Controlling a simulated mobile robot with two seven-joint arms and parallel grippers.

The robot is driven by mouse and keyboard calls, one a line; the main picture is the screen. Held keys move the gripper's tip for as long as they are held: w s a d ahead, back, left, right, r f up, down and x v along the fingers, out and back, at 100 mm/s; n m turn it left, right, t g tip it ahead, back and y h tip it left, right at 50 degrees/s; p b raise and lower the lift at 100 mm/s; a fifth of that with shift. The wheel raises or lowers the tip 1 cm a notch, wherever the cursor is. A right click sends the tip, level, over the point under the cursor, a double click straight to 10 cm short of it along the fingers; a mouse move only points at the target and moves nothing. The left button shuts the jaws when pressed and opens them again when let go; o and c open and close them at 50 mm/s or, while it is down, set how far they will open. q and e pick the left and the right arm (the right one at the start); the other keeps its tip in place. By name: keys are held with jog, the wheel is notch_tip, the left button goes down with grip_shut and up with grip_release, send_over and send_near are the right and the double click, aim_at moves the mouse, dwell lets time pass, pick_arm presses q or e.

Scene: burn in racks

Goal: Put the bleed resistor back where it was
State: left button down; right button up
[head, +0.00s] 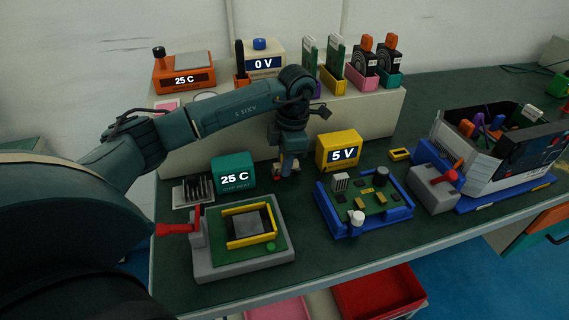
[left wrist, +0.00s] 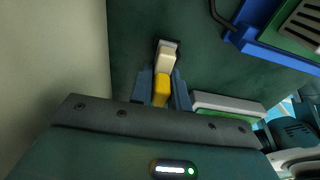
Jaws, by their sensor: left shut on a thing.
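My left gripper (head: 288,172) points down over the green bench top, between the teal 25 C box and the yellow 5 V box. In the left wrist view, my left gripper (left wrist: 164,92) is shut on a small block with a cream end and a yellow end, which looks like the bleed resistor (left wrist: 166,56). The cream end sticks out past the fingertips. In the head view the held piece is mostly hidden by the gripper, and I cannot tell whether it touches the bench. My right gripper is not in view.
A blue tray (head: 388,215) holds a green circuit board. A grey fixture (head: 243,262) with a red lever stands front left. A small yellow holder (head: 400,154) lies near the yellow 5 V box (head: 338,150). The teal 25 C box (head: 233,172) is left of my gripper. A raised shelf (head: 370,118) stands behind.

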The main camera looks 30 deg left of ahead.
pick_arm(q)
jog(key=shift+f, duration=0.45)
jog(key=shift+f, duration=0.2)
jog(key=c, duration=1.3)
grip_release()
jog(key=shift+c, duration=0.2)
jog(key=shift+r, duration=0.1)
jog(key=r, duration=0.8)
jog(key=w+d+r, duration=0.1)
jog(key=r, duration=0.3)
jog(key=shift+r, duration=0.1)
